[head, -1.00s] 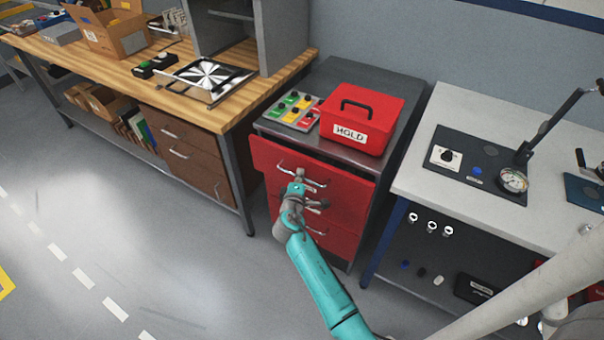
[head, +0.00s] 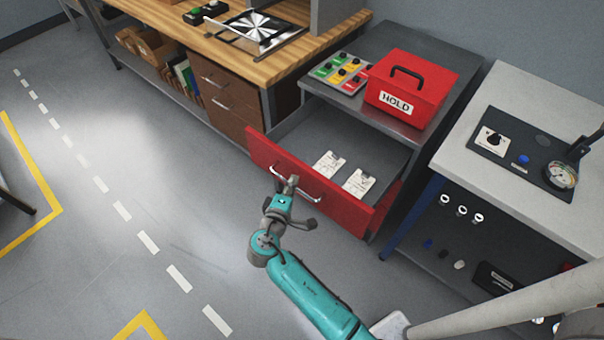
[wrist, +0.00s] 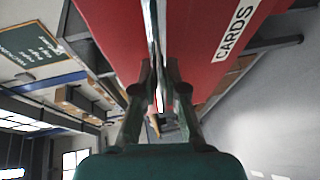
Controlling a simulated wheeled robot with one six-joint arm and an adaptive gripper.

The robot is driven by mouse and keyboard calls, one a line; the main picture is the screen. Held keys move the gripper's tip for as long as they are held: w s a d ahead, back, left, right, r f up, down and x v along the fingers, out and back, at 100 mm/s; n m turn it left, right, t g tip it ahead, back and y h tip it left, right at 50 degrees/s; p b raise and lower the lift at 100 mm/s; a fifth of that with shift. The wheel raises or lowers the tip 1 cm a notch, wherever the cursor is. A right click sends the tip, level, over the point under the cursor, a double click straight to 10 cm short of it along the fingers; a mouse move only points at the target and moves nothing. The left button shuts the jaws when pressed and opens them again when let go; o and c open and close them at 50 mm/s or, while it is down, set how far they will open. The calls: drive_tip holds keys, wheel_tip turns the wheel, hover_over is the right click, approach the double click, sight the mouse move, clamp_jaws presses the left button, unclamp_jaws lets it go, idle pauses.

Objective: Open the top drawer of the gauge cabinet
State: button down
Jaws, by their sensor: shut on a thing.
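The gauge cabinet (head: 395,50) is grey with red drawer fronts. Its top drawer (head: 335,195) is pulled well out, and two white cards lie inside it. My gripper (head: 289,184) is shut on the silver bar handle (head: 275,172) of that drawer. In the wrist view my gripper (wrist: 160,100) has its fingers on both sides of the handle (wrist: 154,40), close to the red drawer front (wrist: 110,35) with a CARDS label. The lower drawers are hidden under the open one.
A red HOLD box (head: 410,88) and a button panel (head: 342,73) stand on the cabinet. A wooden workbench (head: 265,68) is at the left, a white gauge bench (head: 520,90) at the right. The floor in front and to the left is clear.

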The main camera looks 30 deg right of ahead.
drive_tip(key=shift+s+a, duration=0.2)
drive_tip(key=shift+a, duration=0.4)
drive_tip(key=c, duration=1.2)
unclamp_jaws()
drive_tip(key=v, duration=1.2)
